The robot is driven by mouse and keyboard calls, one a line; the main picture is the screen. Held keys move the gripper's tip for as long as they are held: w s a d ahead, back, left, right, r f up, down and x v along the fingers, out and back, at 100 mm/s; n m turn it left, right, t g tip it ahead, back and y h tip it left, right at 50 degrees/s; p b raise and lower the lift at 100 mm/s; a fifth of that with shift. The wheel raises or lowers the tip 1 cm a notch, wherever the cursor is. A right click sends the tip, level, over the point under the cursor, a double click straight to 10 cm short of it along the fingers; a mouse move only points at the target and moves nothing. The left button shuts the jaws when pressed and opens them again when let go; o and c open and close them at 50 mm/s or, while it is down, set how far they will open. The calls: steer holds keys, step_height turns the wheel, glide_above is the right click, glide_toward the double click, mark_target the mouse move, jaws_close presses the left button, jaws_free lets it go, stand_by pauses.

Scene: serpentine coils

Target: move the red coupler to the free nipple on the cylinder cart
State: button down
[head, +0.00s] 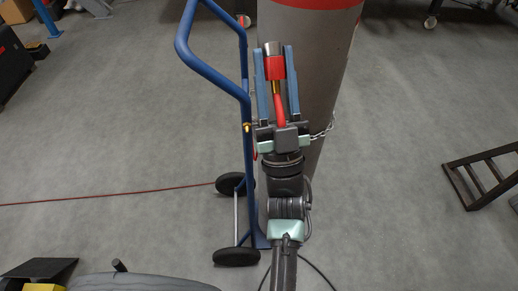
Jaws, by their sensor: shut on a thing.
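My gripper (273,50) is shut on the red coupler (274,68), in the middle of the head view. The coupler has a silver end at the top, and a brass piece and a short red hose stretch below it, between the fingers. The cylinder cart (214,66) has a blue tube frame and stands just left of my gripper. A small brass nipple (247,127) shows on its upright, left of and below the coupler. I see nothing on this nipple. The coupler appears in front of the grey cylinder (318,60); the gap between them cannot be told.
A chain (323,132) wraps the cylinder. The cart has black wheels (235,257). A thin red hose (110,196) crosses the floor from the left to the cart. A dark metal frame (487,175) stands at right. The grey floor between is mostly clear.

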steer(key=w+a+f+m+g+h+p, duration=0.1)
steer(key=a+f+g+h+p, duration=0.15)
steer(key=f+g, duration=0.7)
steer(key=g+h+p, duration=0.1)
steer(key=g+h, duration=0.1)
glide_toward(247, 132)
steer(key=shift+m+t+y, duration=0.25)
steer(key=shift+m, duration=0.05)
steer(key=shift+w+d+f+b, duration=0.1)
steer(key=shift+w+f+b, duration=0.1)
steer(key=shift+w, duration=1.05)
steer(key=shift+w+d+f+b, duration=0.1)
steer(key=shift+w+b, duration=0.1)
steer(key=shift+w, duration=1.1)
steer(key=shift+r, duration=0.2)
steer(key=shift+w, duration=0.15)
steer(key=shift+w, duration=0.9)
steer(key=shift+w+b, duration=0.3)
steer(key=shift+r, duration=0.1)
